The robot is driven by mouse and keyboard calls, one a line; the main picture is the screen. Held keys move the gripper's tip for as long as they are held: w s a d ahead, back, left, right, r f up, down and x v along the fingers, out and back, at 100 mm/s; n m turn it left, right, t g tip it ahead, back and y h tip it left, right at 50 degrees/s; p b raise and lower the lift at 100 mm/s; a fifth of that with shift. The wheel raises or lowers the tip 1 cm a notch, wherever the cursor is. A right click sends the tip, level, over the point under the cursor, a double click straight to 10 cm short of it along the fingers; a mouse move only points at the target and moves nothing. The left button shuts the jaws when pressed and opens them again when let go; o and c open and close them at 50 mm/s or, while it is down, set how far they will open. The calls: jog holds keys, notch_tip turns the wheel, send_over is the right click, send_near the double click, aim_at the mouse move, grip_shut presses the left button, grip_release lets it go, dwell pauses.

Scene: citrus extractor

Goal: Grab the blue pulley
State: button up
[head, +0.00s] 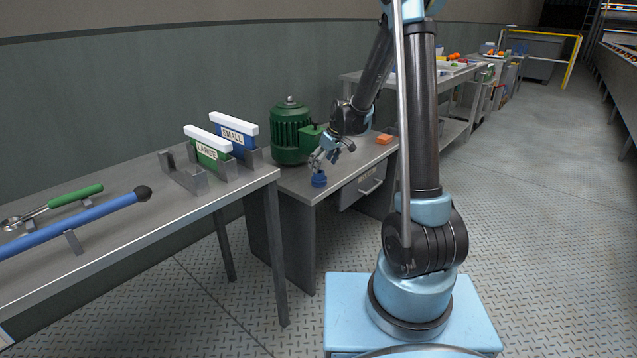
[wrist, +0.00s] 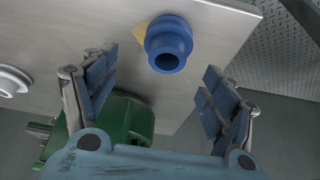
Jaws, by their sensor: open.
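The blue pulley (head: 319,180) stands on the bench near its left front corner in the head view. In the wrist view the pulley (wrist: 168,45) shows its round flanges and dark central bore, near the top middle. My gripper (head: 333,154) is just above and behind the pulley in the head view. In the wrist view my gripper (wrist: 155,95) is open and empty, with its two blue-padded fingers left and right and the pulley ahead, between their lines. A gap to the pulley seems to remain; touch cannot be seen.
A green motor (head: 291,132) stands left of my gripper; it also fills the lower left of the wrist view (wrist: 115,118). An orange block (head: 384,139) lies farther right on the bench (head: 296,179). A nearer table (head: 130,215) holds tools and labelled brackets.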

aim_at(319, 173)
jog(key=shift+s+x, duration=0.2)
jog(key=shift+x, duration=0.8)
jog(key=shift+s+x, duration=0.2)
jog(key=shift+x, duration=1.8)
jog(key=c, duration=1.4)
